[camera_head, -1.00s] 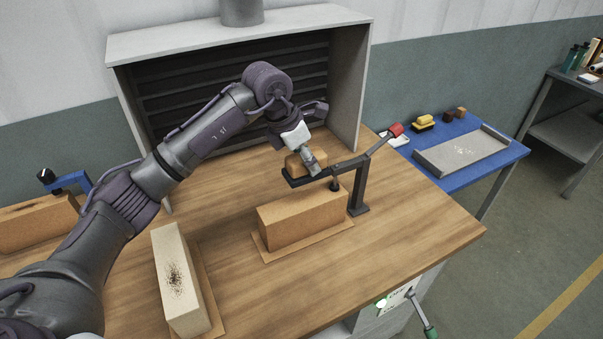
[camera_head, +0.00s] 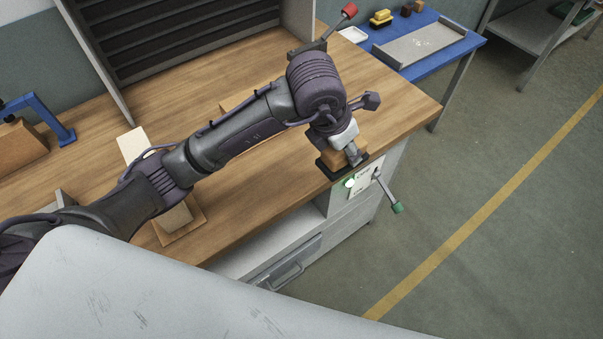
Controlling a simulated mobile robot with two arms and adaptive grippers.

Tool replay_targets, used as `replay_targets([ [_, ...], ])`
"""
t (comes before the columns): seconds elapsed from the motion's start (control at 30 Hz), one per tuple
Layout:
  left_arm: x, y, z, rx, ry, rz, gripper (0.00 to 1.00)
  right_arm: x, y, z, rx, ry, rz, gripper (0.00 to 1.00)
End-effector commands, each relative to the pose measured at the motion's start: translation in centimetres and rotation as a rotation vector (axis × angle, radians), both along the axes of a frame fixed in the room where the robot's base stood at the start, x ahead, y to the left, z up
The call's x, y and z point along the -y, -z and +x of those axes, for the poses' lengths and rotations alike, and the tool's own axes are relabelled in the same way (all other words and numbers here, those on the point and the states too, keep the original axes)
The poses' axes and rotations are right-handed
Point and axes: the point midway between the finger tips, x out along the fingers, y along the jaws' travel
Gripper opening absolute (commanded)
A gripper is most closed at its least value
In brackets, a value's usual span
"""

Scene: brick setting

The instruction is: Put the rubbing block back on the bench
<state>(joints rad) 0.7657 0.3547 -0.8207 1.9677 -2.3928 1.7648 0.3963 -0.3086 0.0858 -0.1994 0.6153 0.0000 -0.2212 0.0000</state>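The rubbing block (camera_head: 333,157), a brown block with a black underside, is in my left gripper (camera_head: 353,154) in the head view. My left arm reaches across the wooden bench (camera_head: 262,199) from the left, and the gripper appears shut on the block's upper part. The block is over or just past the bench's front edge near the right corner. I cannot tell whether it touches the bench top. My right gripper is not in view.
A green-handled lever (camera_head: 396,207) sticks out below the block at the bench front. A blue table (camera_head: 445,48) holds a grey tray (camera_head: 410,45). Bench top right of my wrist is clear.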

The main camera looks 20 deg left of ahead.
Motion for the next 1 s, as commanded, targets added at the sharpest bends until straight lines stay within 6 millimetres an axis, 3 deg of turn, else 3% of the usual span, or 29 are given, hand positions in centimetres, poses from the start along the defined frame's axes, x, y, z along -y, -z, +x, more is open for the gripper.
replay_targets([
  [0.5,-9.6,5.7,2.4,-0.004,-0.008,0.003,0.15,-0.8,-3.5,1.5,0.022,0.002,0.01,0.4],
  [0.7,-11.0,6.9,2.8,-0.001,-0.004,0.0,0.15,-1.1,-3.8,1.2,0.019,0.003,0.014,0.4],
  [1.0,-11.0,10.6,2.8,-0.002,-0.004,-0.001,0.15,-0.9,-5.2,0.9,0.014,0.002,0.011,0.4],
])
